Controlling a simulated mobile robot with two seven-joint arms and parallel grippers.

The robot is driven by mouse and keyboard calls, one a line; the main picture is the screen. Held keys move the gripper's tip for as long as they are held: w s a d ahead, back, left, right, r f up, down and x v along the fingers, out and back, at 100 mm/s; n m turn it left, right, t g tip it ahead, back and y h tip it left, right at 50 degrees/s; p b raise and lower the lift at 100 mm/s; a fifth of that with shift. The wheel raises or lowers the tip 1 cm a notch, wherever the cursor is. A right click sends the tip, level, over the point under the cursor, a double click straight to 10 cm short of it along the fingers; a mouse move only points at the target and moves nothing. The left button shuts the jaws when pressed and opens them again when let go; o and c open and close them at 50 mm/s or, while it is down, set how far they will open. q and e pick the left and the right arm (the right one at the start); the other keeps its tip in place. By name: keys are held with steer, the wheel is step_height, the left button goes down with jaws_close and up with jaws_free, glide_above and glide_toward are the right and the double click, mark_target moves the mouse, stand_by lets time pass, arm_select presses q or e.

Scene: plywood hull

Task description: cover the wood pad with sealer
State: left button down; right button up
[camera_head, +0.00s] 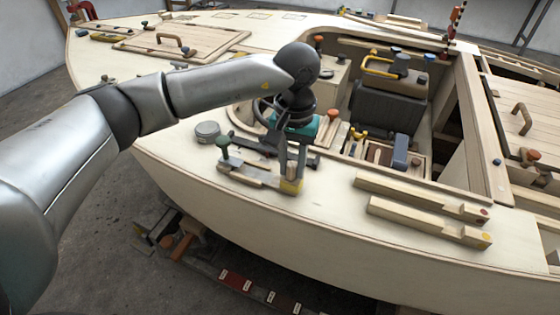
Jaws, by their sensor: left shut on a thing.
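My left gripper (291,173) is pointed down over the near side deck of the plywood hull (250,225). It is shut on a small yellowish block-like piece (291,187), low at the deck surface. I cannot tell whether this piece is a sealer applicator, nor whether it touches the deck. I cannot tell for sure whether this strip is the wood pad. No sealer coat can be made out. My right gripper is not in view.
Two wood strips (420,197) (428,222) lie on the deck to the right. A round grey tin (207,131) stands left of the gripper. The open cockpit behind holds a dark seat (385,108) and tools. The front deck edge between is clear.

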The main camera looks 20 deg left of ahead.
arm_select(q)
steer(key=shift+d+f, duration=0.5)
steer(key=shift+d, duration=0.25)
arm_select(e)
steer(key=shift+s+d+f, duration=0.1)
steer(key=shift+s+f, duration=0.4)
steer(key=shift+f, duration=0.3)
arm_select(q)
steer(key=shift+r, duration=0.1)
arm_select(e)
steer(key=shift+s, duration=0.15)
arm_select(q)
steer(key=shift+r, duration=0.15)
step_height(320, 180, up, 5)
steer(key=p, duration=0.3)
steer(key=shift+d, duration=0.1)
steer(key=shift+r, duration=0.4)
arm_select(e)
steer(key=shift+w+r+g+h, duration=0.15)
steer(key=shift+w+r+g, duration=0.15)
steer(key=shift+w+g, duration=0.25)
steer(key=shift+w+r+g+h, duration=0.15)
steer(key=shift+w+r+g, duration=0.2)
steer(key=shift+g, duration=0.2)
